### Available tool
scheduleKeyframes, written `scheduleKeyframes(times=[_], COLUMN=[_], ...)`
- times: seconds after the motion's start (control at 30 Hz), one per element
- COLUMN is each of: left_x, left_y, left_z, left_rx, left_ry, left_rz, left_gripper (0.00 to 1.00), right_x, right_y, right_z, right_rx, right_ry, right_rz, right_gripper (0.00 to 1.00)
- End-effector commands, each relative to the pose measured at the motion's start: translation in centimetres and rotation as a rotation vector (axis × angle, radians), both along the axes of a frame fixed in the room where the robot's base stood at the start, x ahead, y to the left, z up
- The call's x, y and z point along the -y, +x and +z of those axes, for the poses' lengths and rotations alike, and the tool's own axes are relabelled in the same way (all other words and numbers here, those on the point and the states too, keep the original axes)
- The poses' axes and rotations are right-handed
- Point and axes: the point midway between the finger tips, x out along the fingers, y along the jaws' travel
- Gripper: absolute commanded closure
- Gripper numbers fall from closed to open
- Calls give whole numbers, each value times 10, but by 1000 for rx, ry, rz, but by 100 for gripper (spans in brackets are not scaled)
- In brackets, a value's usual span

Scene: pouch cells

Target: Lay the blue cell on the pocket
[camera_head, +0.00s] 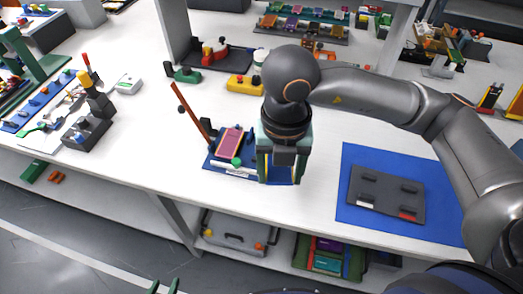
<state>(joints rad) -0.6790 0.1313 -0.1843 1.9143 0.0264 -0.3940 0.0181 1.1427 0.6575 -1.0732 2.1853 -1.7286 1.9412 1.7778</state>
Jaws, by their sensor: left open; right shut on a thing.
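My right gripper (281,178) points down over the right end of a blue mat (209,162) near the table's front edge. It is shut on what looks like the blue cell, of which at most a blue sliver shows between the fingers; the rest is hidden. A pink cell (229,143) lies on the mat to its left. A dark grey plate (385,193) with several raised pads, which looks to hold the pocket, lies on a larger blue mat (352,157) to the right.
A brown stick (190,112) leans up left of the pink cell, with a green knob (236,162) in front. A yellow block (244,83) stands behind. White table between the gripper and the larger mat is clear. A grey case (235,232) sits on the lower shelf.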

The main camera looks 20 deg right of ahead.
Motion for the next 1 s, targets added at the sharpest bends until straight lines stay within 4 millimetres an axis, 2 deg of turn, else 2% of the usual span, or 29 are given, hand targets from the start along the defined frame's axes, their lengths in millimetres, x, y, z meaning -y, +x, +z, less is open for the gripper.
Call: scheduleKeyframes(times=[0.13, 0.27, 0.33, 0.7, 0.83, 1.0], left_x=[0, 0, 0, 0, 0, 0], left_y=[0, 0, 0, 0, 0, 0], left_z=[-3, -3, -2, 5, 6, 6], left_rx=[0, 0, 0, 0, 0, 0], left_ry=[0, 0, 0, 0, 0, 0], left_rz=[0, 0, 0, 0, 0, 0], left_gripper=[50, 50, 50, 50, 50, 50], right_x=[-2, -3, -3, -2, -2, -2], right_y=[-2, 0, 7, 86, 107, 127], right_z=[-1, -2, -5, -40, -67, -88], right_rx=[1, 1, -1, -1, -3, 0], right_ry=[1, 0, -1, -2, -3, -1], right_rz=[-157, -221, -234, -235, -233, -232], right_gripper=[82, 82, 82, 82, 82, 82])
